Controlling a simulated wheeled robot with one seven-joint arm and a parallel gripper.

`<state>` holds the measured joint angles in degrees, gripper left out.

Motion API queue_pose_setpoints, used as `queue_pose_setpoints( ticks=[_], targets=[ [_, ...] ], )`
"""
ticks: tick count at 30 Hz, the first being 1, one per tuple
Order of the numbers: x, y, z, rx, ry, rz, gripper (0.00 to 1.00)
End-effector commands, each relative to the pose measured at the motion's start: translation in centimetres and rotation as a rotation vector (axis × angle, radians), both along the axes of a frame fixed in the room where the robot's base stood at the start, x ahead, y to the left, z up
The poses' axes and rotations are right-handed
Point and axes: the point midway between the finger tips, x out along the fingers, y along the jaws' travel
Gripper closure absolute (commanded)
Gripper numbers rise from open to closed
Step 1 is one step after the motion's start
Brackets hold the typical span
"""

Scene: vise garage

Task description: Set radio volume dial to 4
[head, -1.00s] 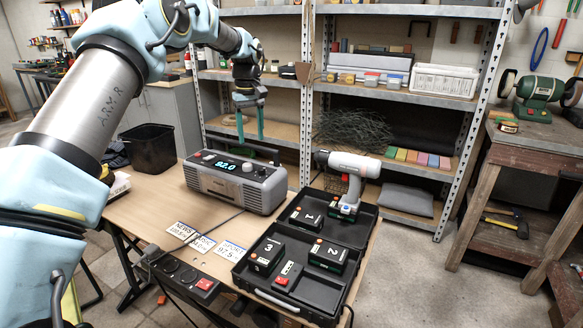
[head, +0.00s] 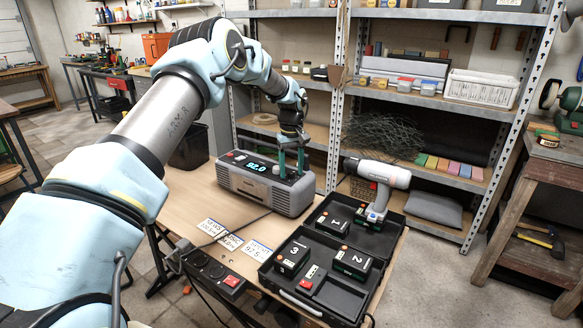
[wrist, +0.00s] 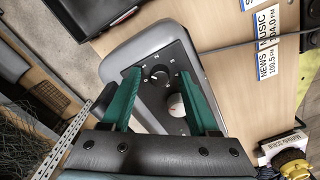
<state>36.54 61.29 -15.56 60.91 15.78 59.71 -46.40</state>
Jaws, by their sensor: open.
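A grey radio (head: 250,186) stands on the wooden table; its lit display (head: 256,165) shows digits that I read as about 92.0. My gripper (head: 291,172) points down at the right end of the radio's top. In the wrist view, the green fingers of my gripper (wrist: 160,95) are open, one on each side of the radio's dial panel. A dark dial (wrist: 159,74) with small marks around it lies between the fingertips, and a lighter round knob (wrist: 175,104) lies closer to the palm. I cannot read the dial's setting or tell whether a finger touches it.
A black case (head: 310,262) with numbered batteries lies right of the radio, with a drill (head: 376,180) at its back. Frequency cards (head: 258,248) lie in front of the radio. A power strip (head: 213,275) sits at the table's front edge. Shelves (head: 425,100) stand behind.

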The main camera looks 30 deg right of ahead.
Motion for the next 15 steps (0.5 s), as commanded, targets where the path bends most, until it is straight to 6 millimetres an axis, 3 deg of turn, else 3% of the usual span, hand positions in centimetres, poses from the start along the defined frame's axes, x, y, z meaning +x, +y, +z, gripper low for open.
queue_pose_setpoints(
  ticks=[6, 15],
  targets=[
    [0.02, 0.01, -0.03, 0.000, 0.000, 0.000, 0.40],
    [0.03, 0.01, 0.00, 0.000, -0.001, 0.000, 0.72]
  ],
)
